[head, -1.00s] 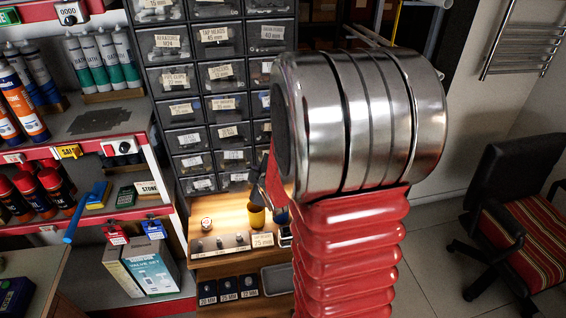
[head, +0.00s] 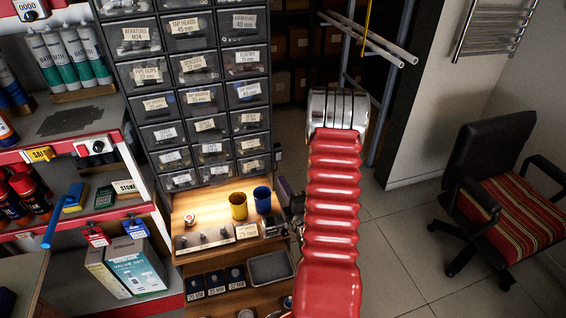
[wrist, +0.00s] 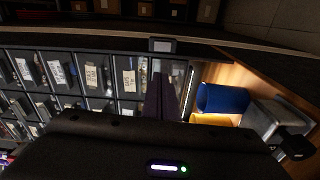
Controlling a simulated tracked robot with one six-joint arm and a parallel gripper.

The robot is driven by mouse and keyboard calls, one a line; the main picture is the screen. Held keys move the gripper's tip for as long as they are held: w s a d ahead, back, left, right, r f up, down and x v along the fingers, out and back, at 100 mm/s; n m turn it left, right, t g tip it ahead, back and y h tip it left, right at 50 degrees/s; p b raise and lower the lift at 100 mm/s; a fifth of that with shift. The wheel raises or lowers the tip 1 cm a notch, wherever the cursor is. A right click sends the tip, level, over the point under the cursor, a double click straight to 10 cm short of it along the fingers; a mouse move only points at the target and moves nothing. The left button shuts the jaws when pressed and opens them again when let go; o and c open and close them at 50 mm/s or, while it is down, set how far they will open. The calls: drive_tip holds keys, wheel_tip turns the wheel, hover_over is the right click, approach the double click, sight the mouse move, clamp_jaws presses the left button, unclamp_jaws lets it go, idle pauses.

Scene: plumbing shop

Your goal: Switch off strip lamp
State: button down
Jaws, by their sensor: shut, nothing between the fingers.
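The strip lamp shows as a thin bright line (wrist: 189,92) along the drawer cabinet's edge in the wrist view, and is lit. In the head view its tube is hidden, but warm light falls on the wooden counter (head: 205,205) below the drawers. A small dark box with a grey face, which looks like a switch (wrist: 163,45), sits on the cabinet's side edge; it also shows in the head view (head: 278,154). My gripper (wrist: 162,75) is shut and empty, its tips pointing at the box with an apparent gap. In the head view it is mostly hidden behind my arm.
A yellow cup (head: 238,206) and a blue cup (head: 262,199) stand on the counter close to my gripper. The drawer cabinet (head: 200,90) rises behind. A grey tray (head: 270,267) lies lower down. Open floor and a chair (head: 505,190) are at right.

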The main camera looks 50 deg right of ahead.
sight(279, 155)
drive_tip(key=shift+t+h, duration=0.3)
drive_tip(key=shift+h, duration=0.6)
drive_tip(key=s, duration=0.1)
drive_tip(key=s+f, duration=0.1)
drive_tip(key=s, duration=0.2)
drive_tip(key=shift+s+d+f, duration=0.15)
drive_tip(key=shift+d+f, duration=0.1)
drive_tip(key=shift+d, duration=0.15)
drive_tip(key=x, duration=1.4)
drive_tip(key=shift+a, duration=0.1)
